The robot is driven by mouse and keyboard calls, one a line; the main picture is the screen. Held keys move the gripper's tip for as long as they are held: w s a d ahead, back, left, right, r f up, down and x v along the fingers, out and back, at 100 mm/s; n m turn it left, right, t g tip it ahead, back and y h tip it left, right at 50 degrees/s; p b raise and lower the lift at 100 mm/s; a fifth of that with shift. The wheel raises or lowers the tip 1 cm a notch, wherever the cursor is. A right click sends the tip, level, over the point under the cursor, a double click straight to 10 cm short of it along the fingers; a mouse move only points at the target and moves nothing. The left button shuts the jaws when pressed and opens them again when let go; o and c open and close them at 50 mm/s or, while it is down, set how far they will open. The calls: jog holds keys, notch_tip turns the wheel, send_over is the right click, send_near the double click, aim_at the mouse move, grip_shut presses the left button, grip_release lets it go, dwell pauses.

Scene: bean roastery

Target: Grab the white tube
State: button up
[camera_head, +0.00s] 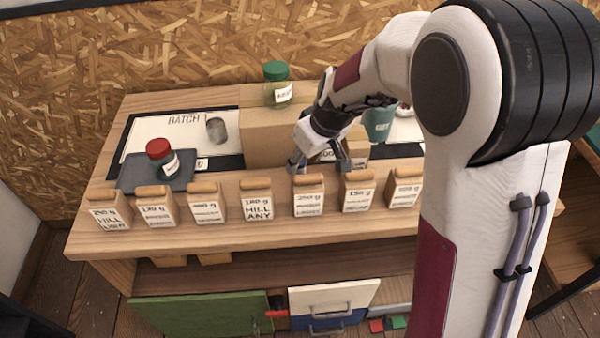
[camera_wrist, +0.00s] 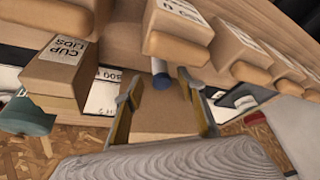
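In the wrist view a white tube (camera_wrist: 158,65) with a blue end (camera_wrist: 161,80) shows just past my fingertips, roughly between them. Part of it is hidden behind a brown bag. My gripper (camera_wrist: 157,80) is open, with a finger on each side and a clear gap to the tube. I cannot make out the tube in the head view.
Several labelled bags (camera_head: 258,200) line the counter's front edge, close to my fingers. A green-lidded jar (camera_head: 280,93) stands on the box. A red-lidded jar (camera_head: 165,160) sits on a grey plate (camera_head: 128,178). A metal cylinder (camera_head: 216,130) and a teal cup (camera_head: 379,124) stand farther back.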

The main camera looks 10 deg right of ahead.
jog(key=shift+x, duration=1.75)
jog(key=shift+s, duration=0.1)
jog(key=c, duration=1)
